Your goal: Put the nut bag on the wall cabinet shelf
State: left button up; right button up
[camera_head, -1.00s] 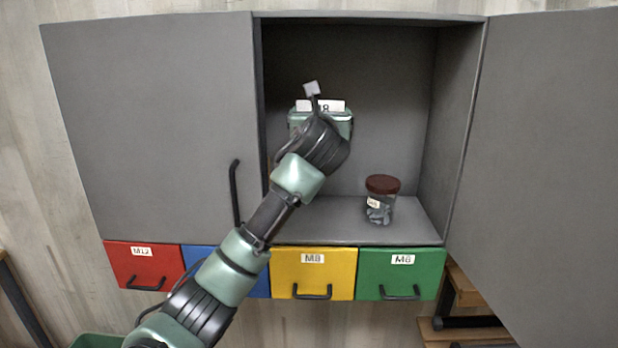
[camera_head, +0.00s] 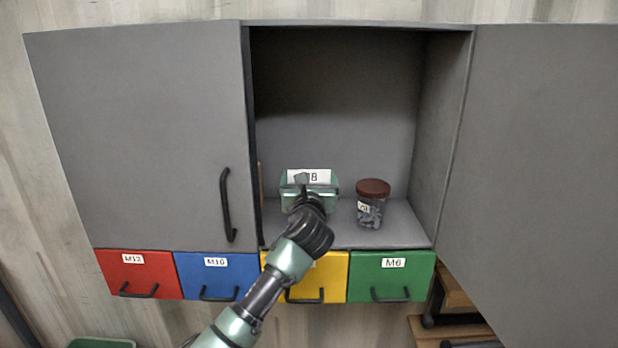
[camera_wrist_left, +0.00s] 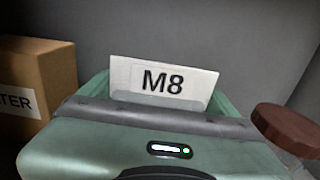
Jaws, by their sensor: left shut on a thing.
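My left gripper (camera_head: 309,190) is inside the open wall cabinet, low over its shelf (camera_head: 395,235). It is shut on the nut bag, whose white M8 label (camera_head: 318,176) stands up behind the gripper. The label of the nut bag is also clear in the left wrist view (camera_wrist_left: 163,82), beyond the gripper's green body. Most of the bag is hidden by the gripper, so I cannot tell whether it touches the shelf. My right gripper is not in view.
A jar with a brown lid (camera_head: 372,203) stands on the shelf just right of the gripper. A cardboard box (camera_wrist_left: 38,85) is on the left, mostly hidden by the closed left door (camera_head: 145,140). The right door (camera_head: 550,160) is open. Coloured drawers (camera_head: 391,278) lie below.

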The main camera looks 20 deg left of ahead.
pick_arm(q)
jog(key=o, duration=1.8)
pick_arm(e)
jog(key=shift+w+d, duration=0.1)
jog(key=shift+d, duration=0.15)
pick_arm(q)
jog(key=b+v, duration=0.2)
jog(key=v, duration=1)
jog(key=shift+b, duration=0.3)
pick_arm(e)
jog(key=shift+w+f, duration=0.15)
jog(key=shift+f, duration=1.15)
pick_arm(q)
jog(key=shift+s, duration=0.1)
